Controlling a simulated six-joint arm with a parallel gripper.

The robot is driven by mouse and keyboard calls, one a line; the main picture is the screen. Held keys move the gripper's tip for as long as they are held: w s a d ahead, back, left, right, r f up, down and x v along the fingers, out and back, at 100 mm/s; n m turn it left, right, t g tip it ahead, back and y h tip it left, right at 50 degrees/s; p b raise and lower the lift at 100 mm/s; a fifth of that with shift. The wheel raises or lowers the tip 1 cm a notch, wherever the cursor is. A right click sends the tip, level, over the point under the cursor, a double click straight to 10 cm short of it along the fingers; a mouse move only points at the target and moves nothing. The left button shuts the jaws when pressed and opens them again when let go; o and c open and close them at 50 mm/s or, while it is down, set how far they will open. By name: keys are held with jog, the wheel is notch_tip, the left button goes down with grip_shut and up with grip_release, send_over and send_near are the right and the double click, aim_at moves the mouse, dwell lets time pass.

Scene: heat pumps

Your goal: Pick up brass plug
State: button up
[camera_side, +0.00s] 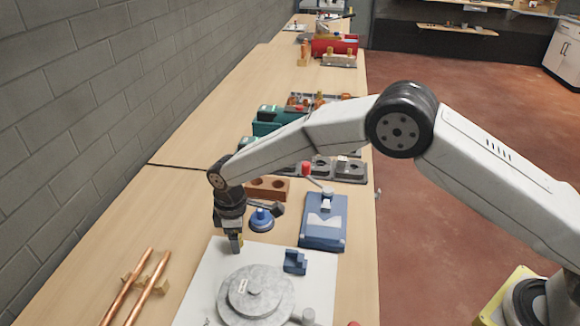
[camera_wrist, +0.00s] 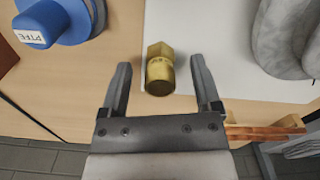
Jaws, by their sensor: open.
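The brass plug (camera_wrist: 160,72) shows in the wrist view, a gold-coloured piece with a hex head and a round end. It is at the edge of a white sheet (camera_wrist: 200,40). My gripper (camera_wrist: 163,82) is open, with one finger on each side of the plug and visible gaps between. In the side view my gripper (camera_side: 236,244) points down at the back left of the white sheet (camera_side: 208,268). A small part of the brass plug (camera_side: 239,237) seems to show at the fingertips, mostly hidden.
A blue PTFE reel (camera_side: 262,222) stands just right of my gripper. A grey round metal part (camera_side: 256,296) and a small blue block (camera_side: 295,262) are on the sheet. Copper pipes (camera_side: 128,290) lie at left. A blue case (camera_side: 324,233) and brown block (camera_side: 268,188) are behind.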

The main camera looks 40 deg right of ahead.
jog(key=shift+f, duration=0.55)
jog(key=shift+c, duration=0.2)
grip_shut()
